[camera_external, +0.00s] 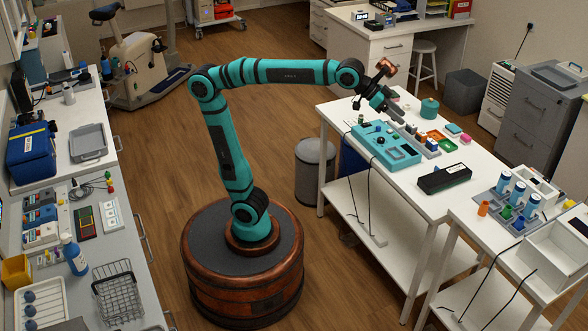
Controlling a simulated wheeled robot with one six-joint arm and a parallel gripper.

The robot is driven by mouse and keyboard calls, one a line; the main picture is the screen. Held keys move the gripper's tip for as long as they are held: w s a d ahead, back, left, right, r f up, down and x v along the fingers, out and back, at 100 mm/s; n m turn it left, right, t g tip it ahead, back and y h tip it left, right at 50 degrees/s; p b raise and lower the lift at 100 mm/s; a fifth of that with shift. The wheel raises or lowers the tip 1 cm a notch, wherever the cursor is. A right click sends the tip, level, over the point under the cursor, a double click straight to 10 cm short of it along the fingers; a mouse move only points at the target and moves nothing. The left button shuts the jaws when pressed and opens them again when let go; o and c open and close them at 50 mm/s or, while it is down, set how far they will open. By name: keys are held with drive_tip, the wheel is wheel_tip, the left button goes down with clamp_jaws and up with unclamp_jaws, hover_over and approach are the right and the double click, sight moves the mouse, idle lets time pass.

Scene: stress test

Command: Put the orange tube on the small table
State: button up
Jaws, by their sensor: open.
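A short orange tube (483,208) stands upright near the left edge of the smaller white table (462,216) at the right. It is beside a grey rack (508,223) holding blue and green items. My gripper (383,108) is open above the far part of the longer white table (408,203), over small items behind a teal device. It is well away from the orange tube. Nothing shows clearly between its fingers, which are small and dark here.
The teal device (385,147), a black-topped case (444,178) and several coloured blocks crowd the longer table. White boxes (556,250) fill the right side of the smaller table. A grey bin (314,171) stands on the floor. Black cables hang off both tables.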

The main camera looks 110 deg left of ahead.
drive_tip(key=s+f+t, duration=0.3)
drive_tip(key=s+f, duration=0.2)
drive_tip(key=s, duration=0.7)
drive_tip(key=s+f+m+t, duration=0.1)
drive_tip(key=s+f+t, duration=0.2)
drive_tip(key=s, duration=1)
wheel_tip(320, 180, down, 2)
drive_tip(key=shift+s+a+f+m, duration=0.1)
drive_tip(key=shift+s+a+m, duration=0.1)
drive_tip(key=shift+m, duration=0.1)
